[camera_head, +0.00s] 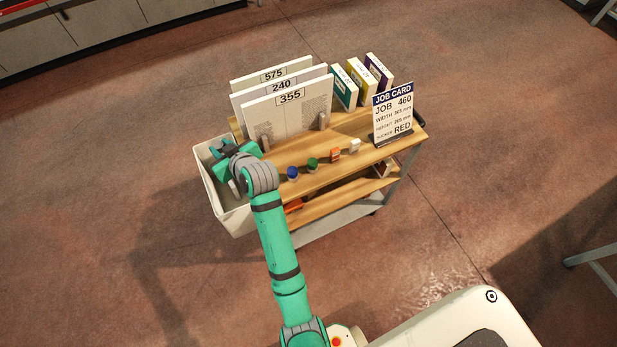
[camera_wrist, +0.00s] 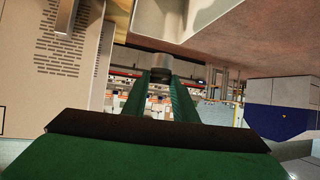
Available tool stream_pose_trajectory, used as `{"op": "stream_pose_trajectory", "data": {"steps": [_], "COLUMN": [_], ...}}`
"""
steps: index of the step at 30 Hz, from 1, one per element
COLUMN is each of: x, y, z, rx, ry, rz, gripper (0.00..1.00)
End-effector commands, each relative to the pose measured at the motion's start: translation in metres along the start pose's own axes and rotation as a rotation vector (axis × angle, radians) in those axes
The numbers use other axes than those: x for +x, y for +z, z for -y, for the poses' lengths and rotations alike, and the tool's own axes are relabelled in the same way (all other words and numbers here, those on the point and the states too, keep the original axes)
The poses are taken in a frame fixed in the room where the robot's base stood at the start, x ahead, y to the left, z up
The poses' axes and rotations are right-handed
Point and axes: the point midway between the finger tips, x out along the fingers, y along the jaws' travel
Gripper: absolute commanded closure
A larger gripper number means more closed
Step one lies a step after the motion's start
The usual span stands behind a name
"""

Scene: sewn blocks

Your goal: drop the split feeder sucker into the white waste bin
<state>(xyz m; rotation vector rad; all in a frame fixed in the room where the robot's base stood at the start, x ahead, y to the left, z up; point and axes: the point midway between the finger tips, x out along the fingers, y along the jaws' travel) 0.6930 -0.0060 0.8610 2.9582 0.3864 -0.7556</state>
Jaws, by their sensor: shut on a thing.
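The white waste bin (camera_head: 236,222) hangs at the left end of the wooden cart. My gripper (camera_head: 226,149) is over the bin's far part in the head view, partly hidden by my wrist. In the wrist view my gripper (camera_wrist: 160,86) has its two green fingers shut on a small grey and dark cylindrical piece, the sucker (camera_wrist: 160,74). Its split cannot be made out. How high the sucker is above the bin cannot be told.
The cart top (camera_head: 325,176) holds a blue-topped piece (camera_head: 292,173), a green-topped piece (camera_head: 312,164), an orange block (camera_head: 335,155) and a white one (camera_head: 354,145). Upright numbered panels (camera_head: 290,112), several boxes (camera_head: 358,82) and a job card (camera_head: 393,115) stand behind.

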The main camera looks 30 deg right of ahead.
Motion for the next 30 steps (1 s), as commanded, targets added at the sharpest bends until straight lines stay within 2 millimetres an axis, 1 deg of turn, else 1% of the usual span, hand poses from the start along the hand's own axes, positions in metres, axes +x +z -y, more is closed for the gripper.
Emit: {"op": "stream_pose_trajectory", "data": {"steps": [1,5,14,15,17,26,30], "x": [0.002,0.005,0.005,0.005,0.005,0.005,-0.005], "y": [0.004,0.008,0.009,0.009,0.009,0.009,0.009], "z": [0.001,0.002,0.002,0.002,0.001,0.001,0.0], "rx": [0.0,-0.001,-0.001,-0.001,-0.001,-0.001,0.0], "ry": [-0.002,-0.002,-0.002,-0.001,-0.001,-0.001,0.001], "rz": [0.001,0.0,-0.001,-0.001,-0.001,0.0,-0.001], "gripper": [0.97,0.97,0.97,0.68,0.53,0.53,0.53]}}
